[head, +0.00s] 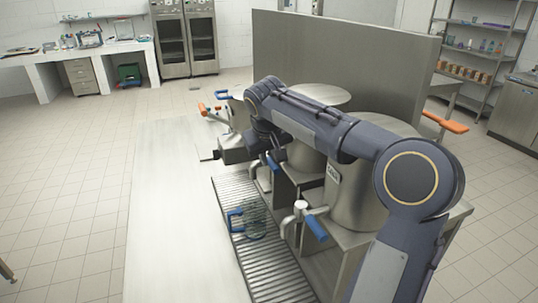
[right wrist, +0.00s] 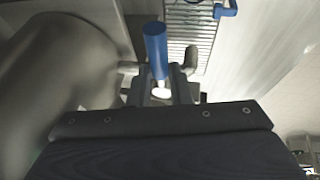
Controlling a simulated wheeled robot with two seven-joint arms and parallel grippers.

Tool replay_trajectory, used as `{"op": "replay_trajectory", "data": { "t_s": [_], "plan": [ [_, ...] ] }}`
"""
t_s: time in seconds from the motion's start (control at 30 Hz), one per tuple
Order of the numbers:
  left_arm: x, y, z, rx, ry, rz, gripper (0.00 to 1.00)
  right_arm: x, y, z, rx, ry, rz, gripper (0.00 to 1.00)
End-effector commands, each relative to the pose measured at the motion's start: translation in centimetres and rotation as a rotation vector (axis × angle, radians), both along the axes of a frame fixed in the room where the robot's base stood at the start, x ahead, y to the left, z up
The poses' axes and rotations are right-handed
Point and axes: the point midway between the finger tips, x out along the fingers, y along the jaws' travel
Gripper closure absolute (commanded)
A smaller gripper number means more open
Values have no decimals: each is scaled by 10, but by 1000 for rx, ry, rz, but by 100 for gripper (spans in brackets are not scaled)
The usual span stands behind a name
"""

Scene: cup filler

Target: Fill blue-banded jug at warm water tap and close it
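A clear jug (head: 257,224) with a blue handle (head: 235,220) stands on the slatted drip tray (head: 262,262), left of the nearer tap (head: 300,210). Its handle also shows at the top of the right wrist view (right wrist: 226,9). The nearer tap has a blue lever (head: 317,228). A farther tap has a blue lever (head: 272,163). My right gripper (right wrist: 161,88) has its fingers on both sides of a blue-handled lever (right wrist: 156,48). I cannot tell whether they press on it. In the head view my own wrist hides the fingertips. My left gripper is out of view.
Steel tanks (head: 360,190) stand right of the tray, under my right arm. A grey partition (head: 350,55) rises behind them. More orange and blue handles (head: 203,110) show at the far end. The pale bench top (head: 165,215) left of the tray is clear.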

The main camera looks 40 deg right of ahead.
Motion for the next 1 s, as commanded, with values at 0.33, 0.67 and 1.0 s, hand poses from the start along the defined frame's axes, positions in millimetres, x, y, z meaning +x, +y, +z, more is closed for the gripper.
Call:
{"op": "replay_trajectory", "data": {
  "t_s": [0.33, 0.67, 1.0],
  "plan": [
    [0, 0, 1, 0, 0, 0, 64, 1, 1, 1, -1, 1, -12, 100],
    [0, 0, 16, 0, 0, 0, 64, 8, 13, 2, -1, 0, -280, 100],
    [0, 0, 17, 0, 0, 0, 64, 9, 13, 2, -1, -1, -311, 100]
  ]
}}
